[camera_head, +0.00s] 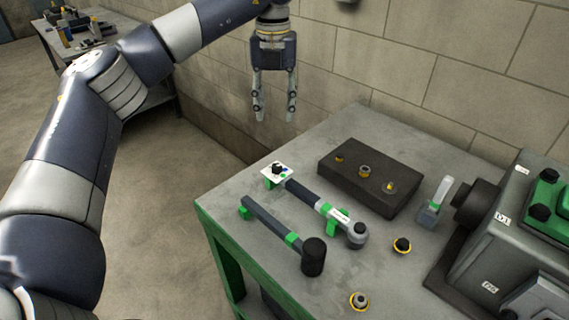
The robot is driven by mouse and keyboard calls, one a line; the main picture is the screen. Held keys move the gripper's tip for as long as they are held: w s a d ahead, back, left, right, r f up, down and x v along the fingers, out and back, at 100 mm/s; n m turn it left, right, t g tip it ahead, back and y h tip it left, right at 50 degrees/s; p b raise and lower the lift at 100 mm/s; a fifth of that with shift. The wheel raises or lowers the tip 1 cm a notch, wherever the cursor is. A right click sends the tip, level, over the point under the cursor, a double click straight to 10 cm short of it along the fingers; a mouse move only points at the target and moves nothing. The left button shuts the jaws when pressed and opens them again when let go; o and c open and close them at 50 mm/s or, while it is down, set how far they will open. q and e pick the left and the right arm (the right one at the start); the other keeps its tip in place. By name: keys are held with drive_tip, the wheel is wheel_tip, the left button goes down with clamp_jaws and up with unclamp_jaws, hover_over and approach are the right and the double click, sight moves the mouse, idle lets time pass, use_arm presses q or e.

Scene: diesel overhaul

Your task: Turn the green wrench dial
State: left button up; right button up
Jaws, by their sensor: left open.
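A torque wrench (301,194) with a dark handle, a green band and a grey round head lies on the workbench, propped on green supports. At its far-left end is a white plate with a black knob and coloured marks, the dial (277,169). A green support shows under the dial end. My left gripper (273,112) is open and empty, fingers pointing down, above and beyond the bench's far-left edge, apart from the dial. My right gripper is not in view.
The bench (232,187) has green edges. A mallet (276,231) lies beside the wrench. A dark block (341,160) with brass fittings, a small grey-green tool (434,205), loose ringed parts (359,301) and a machine (508,216) are close by. A block wall (372,62) stands behind.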

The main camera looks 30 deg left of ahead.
use_arm(q)
drive_tip(key=b, duration=0.5)
hover_over(277, 165)
wheel_tip(277, 165, down, 5)
wheel_tip(277, 165, down, 11)
drive_tip(key=shift+f+p, duration=0.1)
drive_tip(key=shift+p, duration=0.45)
clamp_jaws()
